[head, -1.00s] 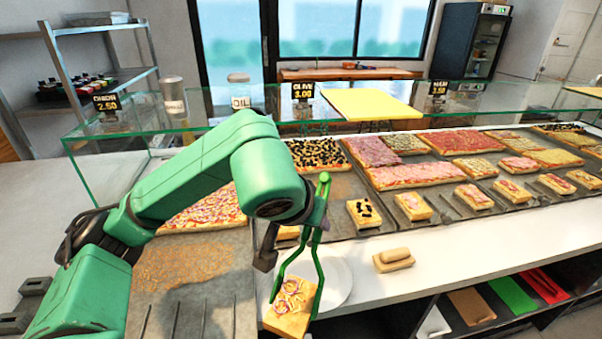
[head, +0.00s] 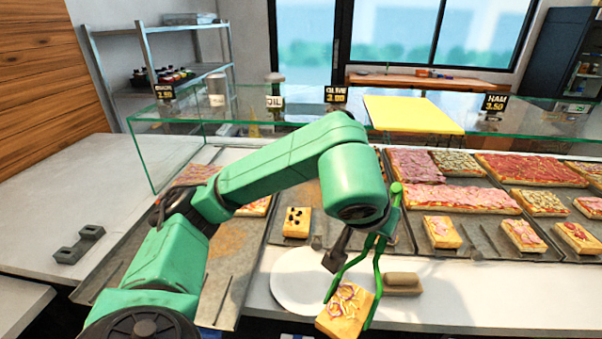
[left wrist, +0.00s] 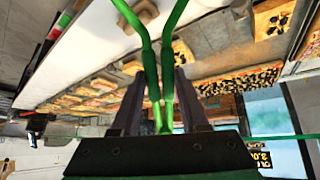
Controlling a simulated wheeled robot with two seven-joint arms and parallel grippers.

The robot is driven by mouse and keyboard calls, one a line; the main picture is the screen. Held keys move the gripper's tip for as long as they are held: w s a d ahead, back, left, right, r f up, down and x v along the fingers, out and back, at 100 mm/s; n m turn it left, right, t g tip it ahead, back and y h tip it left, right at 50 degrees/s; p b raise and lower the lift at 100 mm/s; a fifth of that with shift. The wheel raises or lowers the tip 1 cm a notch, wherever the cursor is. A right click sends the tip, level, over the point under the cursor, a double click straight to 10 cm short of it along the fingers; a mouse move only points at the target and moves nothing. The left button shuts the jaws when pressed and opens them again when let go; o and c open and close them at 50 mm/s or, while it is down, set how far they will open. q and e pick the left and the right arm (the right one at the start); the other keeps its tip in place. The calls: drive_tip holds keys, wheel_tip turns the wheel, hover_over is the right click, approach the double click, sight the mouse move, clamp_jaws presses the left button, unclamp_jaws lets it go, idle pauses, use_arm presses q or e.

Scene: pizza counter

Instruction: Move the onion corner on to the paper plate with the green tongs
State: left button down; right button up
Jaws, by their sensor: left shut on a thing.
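The green tongs (head: 376,272) point down in the head view, with their arms on either side of the onion corner (head: 345,312). The onion corner is a pale square pizza piece with purple onion rings, held at the bottom of the view. My left gripper (left wrist: 159,76) is shut on the tongs' upper part, which stands between its fingers in the left wrist view. The white paper plate (head: 292,287) lies on the counter, left of and behind the onion corner; the tongs and piece overlap its right edge in the picture. My right gripper is in neither view.
A small brown block (head: 402,284) lies on the counter just right of the tongs. Trays of pizza (head: 450,195) and a cut olive piece (head: 297,222) lie behind the plate. A glass shelf (head: 300,120) spans above them. White counter is bare at right.

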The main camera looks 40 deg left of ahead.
use_arm(q)
drive_tip(key=a+r+n+g+y+p, duration=0.2)
drive_tip(key=a+n+y+p, duration=0.3)
drive_tip(key=a, duration=1.5)
drive_tip(key=n+p, duration=0.1)
drive_tip(key=n, duration=0.3)
drive_tip(key=shift+w+r+n+g, duration=0.3)
drive_tip(key=shift+w+r+g, duration=0.05)
drive_tip(key=shift+w+g, duration=0.05)
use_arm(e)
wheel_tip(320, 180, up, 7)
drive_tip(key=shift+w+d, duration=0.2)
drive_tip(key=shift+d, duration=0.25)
use_arm(q)
drive_tip(key=shift+f, duration=0.1)
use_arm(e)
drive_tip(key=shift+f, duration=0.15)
use_arm(q)
wheel_tip(320, 180, down, 9)
drive_tip(key=b, duration=0.8)
drive_tip(key=shift+b, duration=0.3)
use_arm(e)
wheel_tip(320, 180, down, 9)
use_arm(q)
drive_tip(key=shift+a, duration=0.1)
drive_tip(key=c, duration=0.8)
unclamp_jaws()
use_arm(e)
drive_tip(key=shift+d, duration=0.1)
